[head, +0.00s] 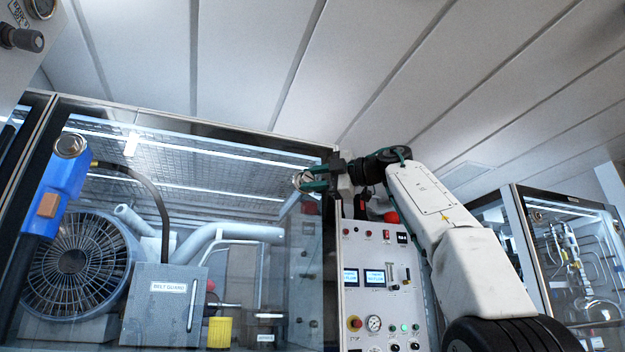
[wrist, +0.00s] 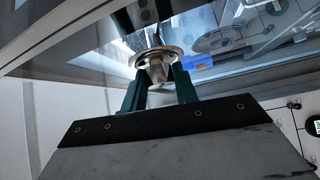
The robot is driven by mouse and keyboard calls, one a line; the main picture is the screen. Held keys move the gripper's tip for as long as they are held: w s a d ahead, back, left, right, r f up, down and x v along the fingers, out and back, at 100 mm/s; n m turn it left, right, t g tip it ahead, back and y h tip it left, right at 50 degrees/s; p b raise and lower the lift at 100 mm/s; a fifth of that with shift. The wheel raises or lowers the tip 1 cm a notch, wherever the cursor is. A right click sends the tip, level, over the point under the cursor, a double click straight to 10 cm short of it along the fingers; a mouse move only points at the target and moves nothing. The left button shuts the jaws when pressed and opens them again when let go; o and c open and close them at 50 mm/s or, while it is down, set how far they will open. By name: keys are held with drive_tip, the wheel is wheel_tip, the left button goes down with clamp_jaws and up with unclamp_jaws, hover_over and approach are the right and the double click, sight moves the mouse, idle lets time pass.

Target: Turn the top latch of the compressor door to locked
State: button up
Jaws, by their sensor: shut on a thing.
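The compressor door (head: 245,190) is a large clear panel in a dark frame and looks closed. My gripper (head: 304,182) is at the upper right part of the door, near its frame. In the wrist view my gripper (wrist: 160,85) has its two green fingers shut on the top latch (wrist: 157,58), a metal knob on a round silver base. The latch (head: 299,180) is small and partly covered by the fingers in the head view. Whether it stands at locked or unlocked cannot be read. Behind the door are a fan and a belt guard box.
A control panel (head: 378,285) with screens, a gauge and red buttons stands just right of the door, below my arm. A blue device (head: 62,190) is at the door's left. Another glass cabinet (head: 570,260) stands at the far right.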

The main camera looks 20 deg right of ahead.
drive_tip(key=shift+s+r, duration=0.1)
drive_tip(key=shift+s, duration=0.1)
idle(0.3)
drive_tip(key=o, duration=1)
drive_tip(key=shift+d, duration=0.1)
drive_tip(key=shift+c, duration=0.2)
drive_tip(key=v, duration=0.7)
drive_tip(key=shift+s+d, duration=0.25)
drive_tip(key=shift+s, duration=0.05)
